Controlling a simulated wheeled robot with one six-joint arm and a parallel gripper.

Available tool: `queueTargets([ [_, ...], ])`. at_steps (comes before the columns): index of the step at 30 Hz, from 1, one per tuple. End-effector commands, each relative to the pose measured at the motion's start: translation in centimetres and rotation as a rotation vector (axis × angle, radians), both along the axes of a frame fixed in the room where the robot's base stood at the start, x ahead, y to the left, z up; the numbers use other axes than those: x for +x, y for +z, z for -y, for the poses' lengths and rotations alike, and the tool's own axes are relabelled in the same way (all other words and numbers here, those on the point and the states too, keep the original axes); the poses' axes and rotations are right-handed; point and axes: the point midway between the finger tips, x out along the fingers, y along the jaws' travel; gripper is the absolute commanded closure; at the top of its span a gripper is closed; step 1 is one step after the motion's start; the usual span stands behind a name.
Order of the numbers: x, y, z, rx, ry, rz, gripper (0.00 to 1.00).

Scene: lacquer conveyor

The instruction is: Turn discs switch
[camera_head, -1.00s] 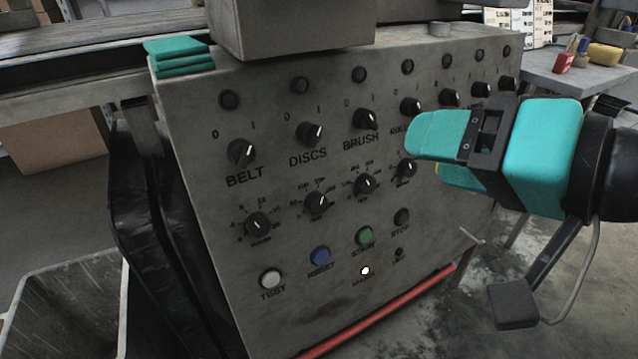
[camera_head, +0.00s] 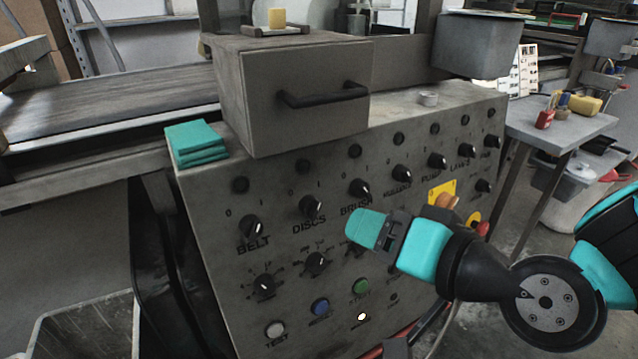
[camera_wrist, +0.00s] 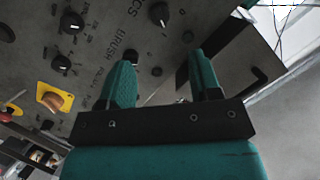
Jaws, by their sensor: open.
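The DISCS switch (camera_head: 311,207) is a black rotary knob with a white mark, in the upper knob row of the grey control panel (camera_head: 215,240), between the BELT knob (camera_head: 250,227) and the BRUSH knob (camera_head: 359,188). Its mark appears to lean up and right. In the wrist view the DISCS knob (camera_wrist: 158,14) is near the top, beyond the fingertips. My gripper (camera_head: 362,230) has teal fingers and is in front of the panel, right of and below the DISCS switch. In the wrist view my gripper (camera_wrist: 162,66) is open, its fingers apart with nothing held between them.
A grey box with a black handle (camera_head: 325,95) juts out above the DISCS switch. Folded teal cloths (camera_head: 196,142) lie at the panel's top left. A yellow plate with a knob (camera_head: 440,190) is right of my gripper. A red bar runs low along the panel.

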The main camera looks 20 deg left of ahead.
Motion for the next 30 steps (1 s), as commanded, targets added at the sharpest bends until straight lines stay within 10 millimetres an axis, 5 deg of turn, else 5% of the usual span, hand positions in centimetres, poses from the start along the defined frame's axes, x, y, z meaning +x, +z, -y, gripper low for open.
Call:
queueTargets([
  [15, 4.7, -2.6, -8.2, -0.002, 0.0, 0.0, 0.43],
  [30, 5.6, -3.3, -9.7, -0.001, -0.002, 0.0, 0.43],
])
